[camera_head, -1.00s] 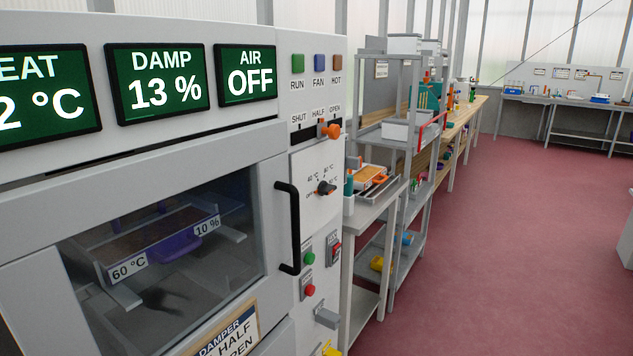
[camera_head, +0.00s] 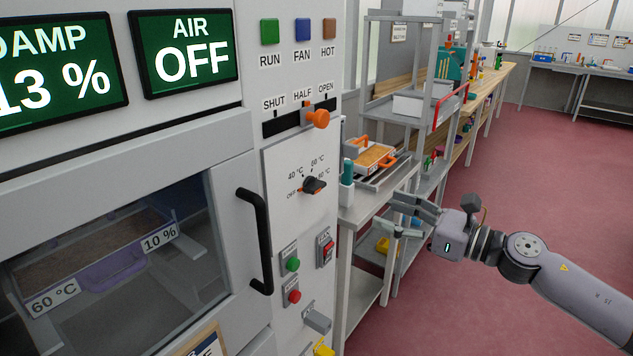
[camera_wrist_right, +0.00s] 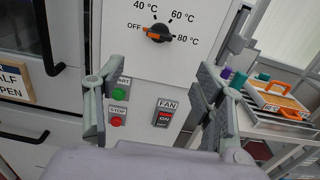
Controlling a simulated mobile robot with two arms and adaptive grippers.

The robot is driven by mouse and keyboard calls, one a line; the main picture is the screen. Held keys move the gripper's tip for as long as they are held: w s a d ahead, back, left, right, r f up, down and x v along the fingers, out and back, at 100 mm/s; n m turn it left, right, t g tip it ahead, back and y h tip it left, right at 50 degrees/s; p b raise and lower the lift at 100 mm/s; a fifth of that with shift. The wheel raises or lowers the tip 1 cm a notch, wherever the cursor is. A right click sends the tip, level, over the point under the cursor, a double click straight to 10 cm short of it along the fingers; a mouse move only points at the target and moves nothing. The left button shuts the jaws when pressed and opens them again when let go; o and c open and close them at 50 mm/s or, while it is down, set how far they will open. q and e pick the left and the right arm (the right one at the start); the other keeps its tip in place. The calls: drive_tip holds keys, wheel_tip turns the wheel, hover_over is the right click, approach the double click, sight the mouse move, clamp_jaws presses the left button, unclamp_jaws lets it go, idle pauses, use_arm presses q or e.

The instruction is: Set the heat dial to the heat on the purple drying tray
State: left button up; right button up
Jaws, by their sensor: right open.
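The heat dial (camera_head: 313,186) is a dark knob with orange on it, on the dryer's white front panel. Its marks read OFF, 40 °C, 60 °C and 80 °C, and its orange end points at OFF. The dial also shows in the right wrist view (camera_wrist_right: 158,34), ahead of the fingers. The purple drying tray (camera_head: 112,273) is behind the dryer's window, with labels 60 °C and 10 %. My right gripper (camera_head: 390,212) is open and empty, right of the panel and apart from the dial. My left gripper is not in view.
A black door handle (camera_head: 257,240) juts out left of the dial. An orange damper lever (camera_head: 317,119) sits above it. Green start (camera_head: 292,265) and red stop (camera_head: 294,297) buttons and a fan switch (camera_head: 326,251) lie below. A side table (camera_head: 362,208) stands right of the dryer.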

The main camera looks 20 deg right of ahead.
drive_tip(key=p, duration=0.8)
approach(321, 187)
drive_tip(key=x, duration=0.8)
drive_tip(key=shift+w+a+r, duration=0.15)
drive_tip(key=shift+w+a, duration=0.45)
drive_tip(key=shift+w, duration=0.05)
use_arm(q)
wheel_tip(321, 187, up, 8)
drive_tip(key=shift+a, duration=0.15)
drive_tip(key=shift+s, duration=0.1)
use_arm(e)
drive_tip(key=shift+c, duration=0.3)
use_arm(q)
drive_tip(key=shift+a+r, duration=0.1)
use_arm(e)
drive_tip(key=c, duration=1.1)
